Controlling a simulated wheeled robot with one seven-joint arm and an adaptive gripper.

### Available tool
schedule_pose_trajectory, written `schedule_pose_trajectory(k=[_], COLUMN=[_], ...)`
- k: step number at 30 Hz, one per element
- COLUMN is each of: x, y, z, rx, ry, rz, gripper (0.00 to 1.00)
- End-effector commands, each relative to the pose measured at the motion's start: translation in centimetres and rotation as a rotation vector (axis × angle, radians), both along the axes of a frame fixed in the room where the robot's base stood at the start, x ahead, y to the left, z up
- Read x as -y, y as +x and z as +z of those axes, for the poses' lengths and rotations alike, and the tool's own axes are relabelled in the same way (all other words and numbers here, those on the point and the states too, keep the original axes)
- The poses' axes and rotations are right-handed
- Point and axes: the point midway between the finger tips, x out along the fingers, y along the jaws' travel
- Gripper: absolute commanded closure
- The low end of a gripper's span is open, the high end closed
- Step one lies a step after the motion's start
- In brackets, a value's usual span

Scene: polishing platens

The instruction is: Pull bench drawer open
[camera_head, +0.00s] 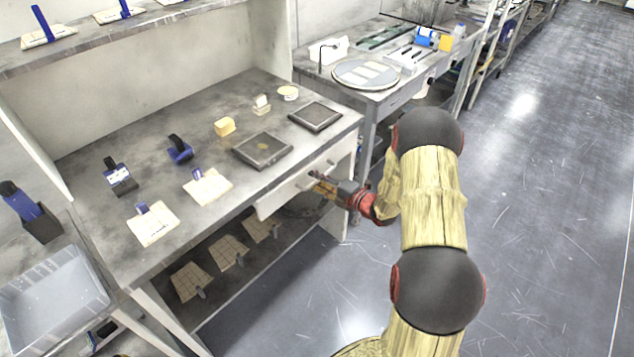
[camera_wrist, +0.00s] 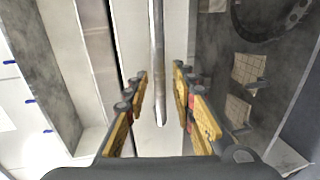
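The bench drawer has a pale front (camera_head: 283,195) below the bench top's edge, and the pale panel fills the middle of the wrist view (camera_wrist: 138,30). Its metal bar handle (camera_wrist: 158,60) runs lengthwise between my fingers in the wrist view. My gripper (camera_head: 314,181) is in front of the drawer, at the handle. In the wrist view my gripper (camera_wrist: 160,72) is open, with yellow fingers on both sides of the handle and visible gaps to it. The head view shows the handle only partly, and I cannot tell whether the drawer is slightly out.
The bench top (camera_head: 110,235) holds a dark square plate (camera_head: 262,150), another dark plate (camera_head: 315,116), a yellow block (camera_head: 224,126) and blue-handled items. A lower shelf holds several tan tiles (camera_head: 190,281). A grey bin (camera_head: 50,300) stands at left. The floor (camera_head: 540,200) at right is clear.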

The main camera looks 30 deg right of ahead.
Motion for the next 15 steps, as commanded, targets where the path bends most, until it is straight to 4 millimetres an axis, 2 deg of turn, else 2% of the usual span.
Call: schedule_pose_trajectory(k=[3, 15], x=[0.01, 0.02], y=[-0.01, -0.03], z=[0.02, 0.02], rx=[0.000, 0.000], ry=[0.000, -0.001], rz=[0.000, 0.000], gripper=[0.76, 0.98])
